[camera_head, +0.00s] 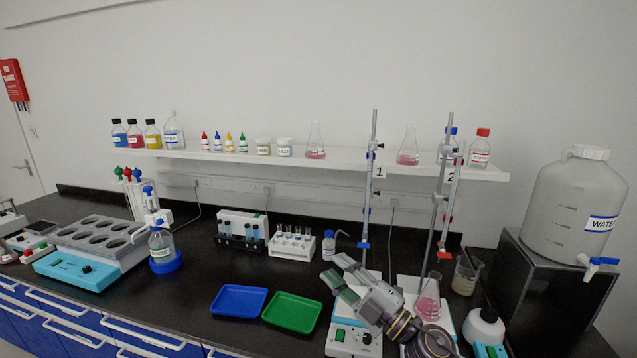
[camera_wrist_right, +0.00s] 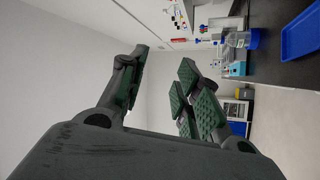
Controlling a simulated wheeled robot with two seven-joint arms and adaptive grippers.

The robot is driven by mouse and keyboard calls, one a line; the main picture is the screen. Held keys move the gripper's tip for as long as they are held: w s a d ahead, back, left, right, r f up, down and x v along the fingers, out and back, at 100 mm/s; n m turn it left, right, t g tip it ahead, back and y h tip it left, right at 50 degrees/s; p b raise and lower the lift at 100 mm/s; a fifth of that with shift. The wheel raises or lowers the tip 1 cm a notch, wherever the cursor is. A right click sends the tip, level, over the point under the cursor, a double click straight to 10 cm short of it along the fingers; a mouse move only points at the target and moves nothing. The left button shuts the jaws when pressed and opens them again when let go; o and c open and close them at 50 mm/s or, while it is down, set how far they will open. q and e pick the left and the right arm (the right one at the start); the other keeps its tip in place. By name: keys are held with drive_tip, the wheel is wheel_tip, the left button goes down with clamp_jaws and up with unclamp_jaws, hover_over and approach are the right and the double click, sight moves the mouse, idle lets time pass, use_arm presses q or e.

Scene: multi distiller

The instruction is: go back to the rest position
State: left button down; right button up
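My right gripper (camera_head: 338,271) reaches in from the lower right in the head view, over the front of the bench near the stand labelled 1. Its green-padded fingers are apart and nothing is between them. The right wrist view also shows the open, empty fingers of this gripper (camera_wrist_right: 163,60), with the wall and bench beyond. My left gripper is in neither view. The arm hides part of the two hot plates; a flask with pink liquid (camera_head: 428,298) stands just right of it.
A blue tray (camera_head: 238,300) and a green tray (camera_head: 291,312) lie left of the gripper. Burette stands (camera_head: 367,190) rise close behind it. A white water tank (camera_head: 575,205) stands on a black box at right. Shelf bottles line the back. The bench front at centre-left is clear.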

drive_tip(key=w+d+f+m+t+h, duration=0.2)
drive_tip(key=d+f+m+t+h, duration=0.35)
drive_tip(key=d+m+h, duration=0.85)
drive_tip(key=s+d+f+m+g+h, duration=0.2)
drive_tip(key=s+f+m+g, duration=0.15)
drive_tip(key=f, duration=0.35)
drive_tip(key=s+d+f+m+g+h, duration=0.2)
drive_tip(key=s+f+g, duration=0.2)
drive_tip(key=f, duration=0.2)
drive_tip(key=s+f+m+g+y, duration=0.1)
drive_tip(key=s+f+g, duration=0.4)
drive_tip(key=s, duration=0.4)
drive_tip(key=s+f+g+y, duration=0.1)
drive_tip(key=s+f+g, duration=0.4)
drive_tip(key=s, duration=0.4)
wheel_tip(320, 180, down, 34)
drive_tip(key=s+r, duration=0.1)
drive_tip(key=s, duration=0.1)
drive_tip(key=s+d+f, duration=0.1)
drive_tip(key=s+f, duration=0.9)
drive_tip(key=s, duration=0.1)
drive_tip(key=s+d+f+g, duration=0.1)
drive_tip(key=s+d+f, duration=0.1)
drive_tip(key=s+f, duration=0.9)
drive_tip(key=shift+s+d, duration=0.3)
drive_tip(key=shift+s, duration=0.15)
